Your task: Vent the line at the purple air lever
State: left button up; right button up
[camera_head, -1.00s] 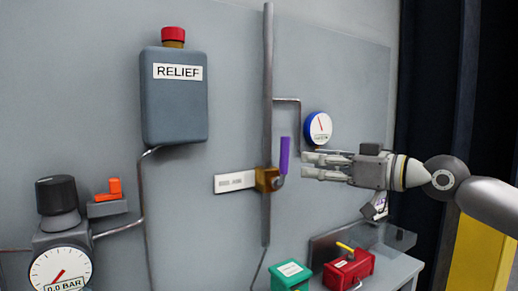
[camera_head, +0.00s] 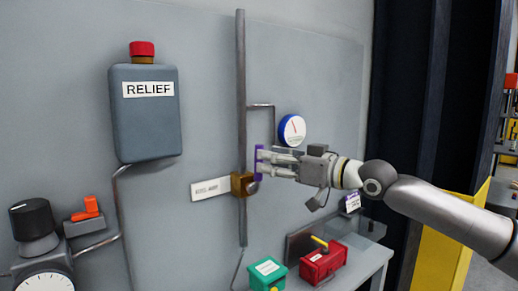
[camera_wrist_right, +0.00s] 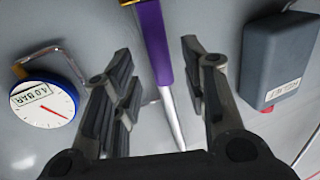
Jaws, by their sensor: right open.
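The purple air lever (camera_head: 258,153) stands upright at a brass valve body (camera_head: 242,184) on the vertical pipe. In the right wrist view the purple lever (camera_wrist_right: 154,38) runs between the two fingers of my right gripper (camera_wrist_right: 156,62). That gripper is open, with a visible gap on each side of the lever. In the head view my right gripper (camera_head: 265,162) reaches in from the right and its fingertips overlap the lever, hiding part of it. My left gripper is not in view.
A blue-rimmed gauge (camera_head: 292,130) sits above the gripper; the wrist view shows a gauge (camera_wrist_right: 43,104) marked 4.0 BAR. A RELIEF tank (camera_head: 146,118) is left of the pipe. Green (camera_head: 267,274) and red (camera_head: 322,264) boxes stand below. A white label plate (camera_head: 210,188) adjoins the valve.

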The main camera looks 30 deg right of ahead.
aim_at(259, 177)
jog(key=shift+p+x, duration=1.2)
jog(key=shift+x, duration=1.1)
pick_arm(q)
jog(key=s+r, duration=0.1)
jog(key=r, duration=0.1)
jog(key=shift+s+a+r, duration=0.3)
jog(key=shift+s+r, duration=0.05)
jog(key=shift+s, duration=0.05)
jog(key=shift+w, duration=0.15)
pick_arm(e)
grip_shut()
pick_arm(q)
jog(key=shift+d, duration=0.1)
